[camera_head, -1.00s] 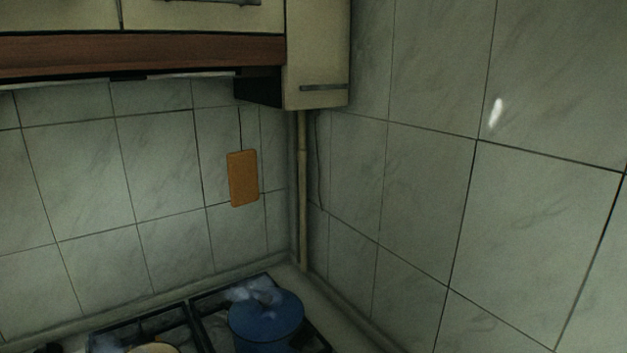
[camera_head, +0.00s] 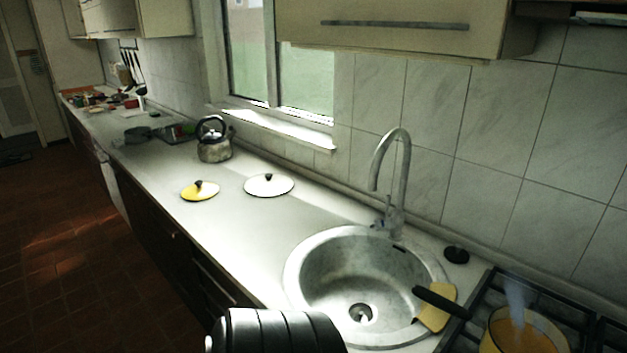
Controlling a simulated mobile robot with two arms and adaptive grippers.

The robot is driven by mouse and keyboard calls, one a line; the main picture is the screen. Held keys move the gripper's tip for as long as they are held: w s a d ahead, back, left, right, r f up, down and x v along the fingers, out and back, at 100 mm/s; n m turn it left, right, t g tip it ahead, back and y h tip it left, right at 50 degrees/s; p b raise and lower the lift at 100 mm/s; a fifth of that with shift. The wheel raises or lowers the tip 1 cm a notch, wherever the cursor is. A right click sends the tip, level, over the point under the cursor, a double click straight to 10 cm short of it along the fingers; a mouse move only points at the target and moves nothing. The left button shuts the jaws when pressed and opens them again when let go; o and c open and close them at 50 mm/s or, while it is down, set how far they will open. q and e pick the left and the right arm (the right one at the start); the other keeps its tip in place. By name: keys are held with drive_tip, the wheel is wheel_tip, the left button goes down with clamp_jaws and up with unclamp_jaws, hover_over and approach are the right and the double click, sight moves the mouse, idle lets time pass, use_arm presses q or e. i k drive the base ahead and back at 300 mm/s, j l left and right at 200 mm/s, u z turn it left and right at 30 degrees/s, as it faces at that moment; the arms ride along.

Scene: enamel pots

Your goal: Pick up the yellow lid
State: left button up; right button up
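The yellow lid (camera_head: 210,191) lies flat on the white counter in the head view, left of centre, with its dark knob up. It is near the counter's front edge, and nothing touches it. An open yellow pot (camera_head: 522,336) with steam above it stands on the stove at the bottom right, partly cut off by the frame. Neither gripper's fingers are in view. A black ribbed part of my own body shows at the bottom centre, well in front of the lid.
A white lid (camera_head: 258,187) lies right of the yellow lid. A kettle (camera_head: 214,151) stands behind them. A round sink (camera_head: 293,273) with a tall tap (camera_head: 400,165) lies between the lids and the stove (camera_head: 478,296). The counter (camera_head: 215,235) in front of the lids is clear.

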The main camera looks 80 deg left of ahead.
sight(200, 190)
drive_tip(key=u, duration=3.2)
drive_tip(key=z, duration=2.1)
drive_tip(key=u, duration=2.1)
drive_tip(key=z, duration=0.45)
drive_tip(key=i+j, duration=0.05)
